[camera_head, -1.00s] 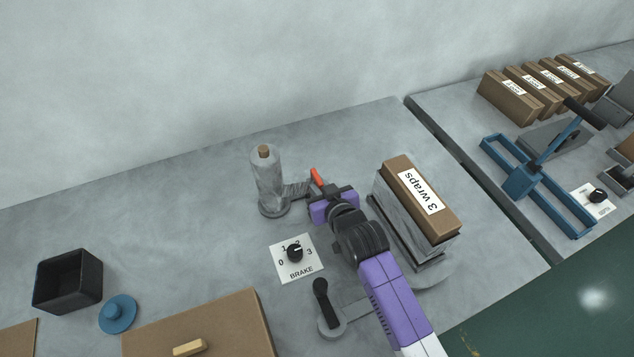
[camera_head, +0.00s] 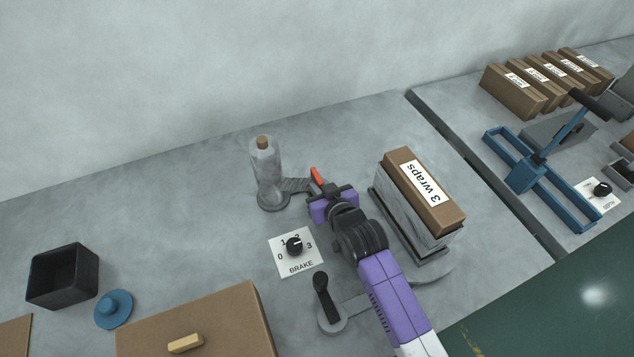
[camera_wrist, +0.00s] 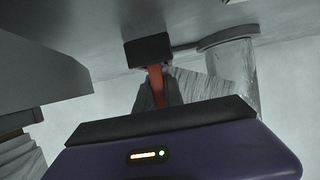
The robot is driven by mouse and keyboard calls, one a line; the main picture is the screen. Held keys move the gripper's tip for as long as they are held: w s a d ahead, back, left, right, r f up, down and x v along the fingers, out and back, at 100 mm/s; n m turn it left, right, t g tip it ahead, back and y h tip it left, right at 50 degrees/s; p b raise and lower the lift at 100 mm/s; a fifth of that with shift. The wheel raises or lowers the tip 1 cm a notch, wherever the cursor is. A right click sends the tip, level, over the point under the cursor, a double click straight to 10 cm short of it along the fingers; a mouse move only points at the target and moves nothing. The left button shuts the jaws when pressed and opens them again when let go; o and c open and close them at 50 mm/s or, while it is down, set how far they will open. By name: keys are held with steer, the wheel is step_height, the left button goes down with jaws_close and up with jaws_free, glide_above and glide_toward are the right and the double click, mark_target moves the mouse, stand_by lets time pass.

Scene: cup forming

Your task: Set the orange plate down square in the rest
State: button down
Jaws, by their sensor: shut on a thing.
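The orange plate (camera_head: 317,177) is a narrow red-orange strip at the tip of my gripper (camera_head: 328,192), which is shut on it. It also shows in the wrist view (camera_wrist: 157,85), running up to a black block (camera_wrist: 148,50). Whether the plate touches that block or passes in front of it I cannot tell. A grey film web (camera_head: 296,185) runs from an upright film roll (camera_head: 266,165) to beside the plate. I cannot make out the rest for certain, and whether the plate is square to anything is unclear. The plate's far end and gripped part are partly hidden.
A film-wrapped stack with a "3 wraps" box (camera_head: 425,190) stands close right of my arm. A brake dial (camera_head: 295,247) and a black crank handle (camera_head: 322,290) are close to its left.

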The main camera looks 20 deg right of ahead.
steer(key=shift+f, duration=0.3)
steer(key=c, duration=1.4)
jaws_free()
steer(key=shift+o, duration=0.2)
steer(key=v, duration=0.7)
steer(key=shift+s+r+b, duration=0.2)
steer(key=shift+s+b, duration=0.1)
steer(key=shift+s, duration=0.05)
steer(key=shift+r, duration=0.1)
steer(key=shift+w+r, duration=0.15)
steer(key=shift+r, duration=0.15)
step_height(320, 180, up, 4)
steer(key=t, duration=0.2)
steer(key=f+v, duration=0.1)
steer(key=v, duration=3.6)
steer(key=shift+s+f+g, duration=0.25)
steer(key=shift+f+g, duration=0.1)
steer(key=shift+g, duration=0.05)
